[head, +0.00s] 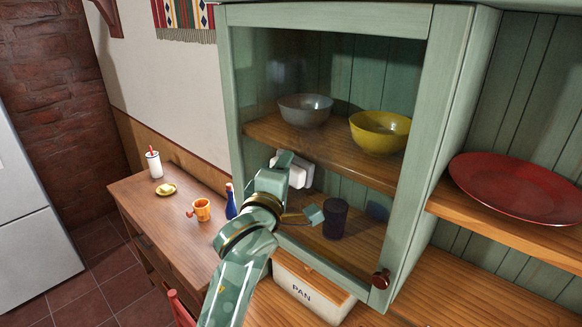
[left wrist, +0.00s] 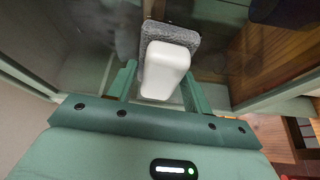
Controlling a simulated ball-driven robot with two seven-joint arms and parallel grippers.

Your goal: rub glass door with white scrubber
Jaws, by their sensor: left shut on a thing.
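The glass door (head: 413,170) of the green wall cabinet has a green frame and a dark round knob (head: 380,278) at its lower right. My left gripper (head: 287,163) is in front of the lower left part of the pane, shut on the white scrubber (head: 300,172). In the left wrist view the scrubber (left wrist: 165,70) sits between the fingers (left wrist: 160,88), its white handle toward me and its grey pad (left wrist: 172,33) toward the pane. Faint cloudy marks show on the pane beside it. I cannot tell whether the pad touches the glass. My right gripper is not in view.
Behind the pane are a grey bowl (head: 305,110), a yellow bowl (head: 380,131) and a dark cup (head: 335,218). A red plate (head: 515,187) lies on the right shelf. A side table (head: 160,215) holds an orange mug (head: 202,209) and a blue bottle (head: 231,203).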

